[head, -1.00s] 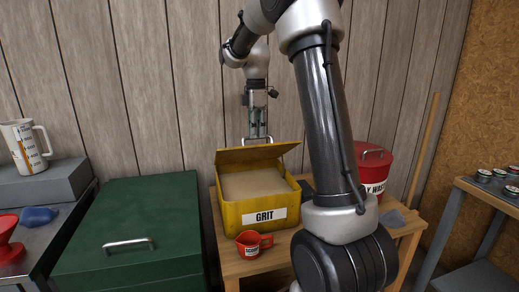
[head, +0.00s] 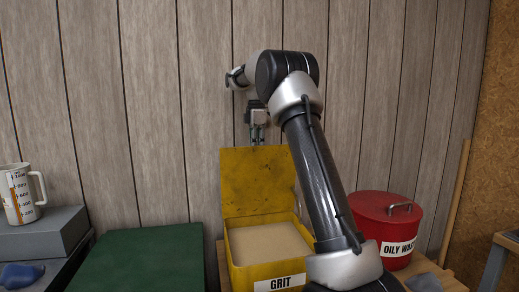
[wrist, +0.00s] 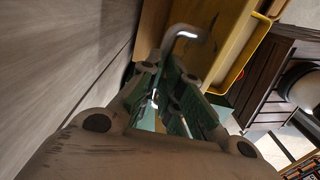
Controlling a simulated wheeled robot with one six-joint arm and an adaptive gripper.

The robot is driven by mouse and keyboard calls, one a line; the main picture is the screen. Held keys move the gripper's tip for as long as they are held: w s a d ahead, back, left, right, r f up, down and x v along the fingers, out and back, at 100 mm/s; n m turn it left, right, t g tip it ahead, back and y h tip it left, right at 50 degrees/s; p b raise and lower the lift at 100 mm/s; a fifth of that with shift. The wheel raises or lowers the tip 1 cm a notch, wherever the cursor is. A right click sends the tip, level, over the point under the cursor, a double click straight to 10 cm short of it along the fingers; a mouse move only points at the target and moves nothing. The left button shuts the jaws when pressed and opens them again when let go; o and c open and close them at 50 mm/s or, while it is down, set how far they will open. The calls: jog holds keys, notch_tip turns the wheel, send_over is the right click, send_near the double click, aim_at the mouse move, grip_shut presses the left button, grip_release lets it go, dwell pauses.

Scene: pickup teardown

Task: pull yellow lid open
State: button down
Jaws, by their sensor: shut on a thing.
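The yellow lid (head: 258,178) of the GRIT bin (head: 268,275) stands about upright at the bin's back edge. Sandy grit fills the open bin below it. My gripper (head: 257,138) is at the lid's top edge, against the plank wall. In the wrist view, my gripper (wrist: 172,88) is shut on the lid's metal handle (wrist: 190,36), whose bent end shows beyond the green finger pads. The lid also shows in the wrist view (wrist: 218,30). In the head view the handle is hidden behind the lid and gripper.
A red OILY WASTE can (head: 385,225) stands right of the bin, partly behind my arm. A green chest (head: 140,260) is at the left. The wall is close behind the lid.

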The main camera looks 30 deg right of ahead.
jog(key=shift+w+d+f+g, duration=0.1)
jog(key=shift+w+f+g, duration=0.05)
jog(key=shift+w+f, duration=0.45)
jog(key=shift+w+d+f+g, duration=0.15)
jog(key=shift+w+f, duration=0.25)
jog(key=shift+f, duration=0.4)
jog(key=c, duration=1.5)
grip_release()
jog(key=shift+w+f, duration=0.1)
jog(key=shift+w, duration=0.1)
jog(key=shift+o, duration=0.7)
jog(key=o, duration=0.6)
jog(key=shift+c, duration=0.2)
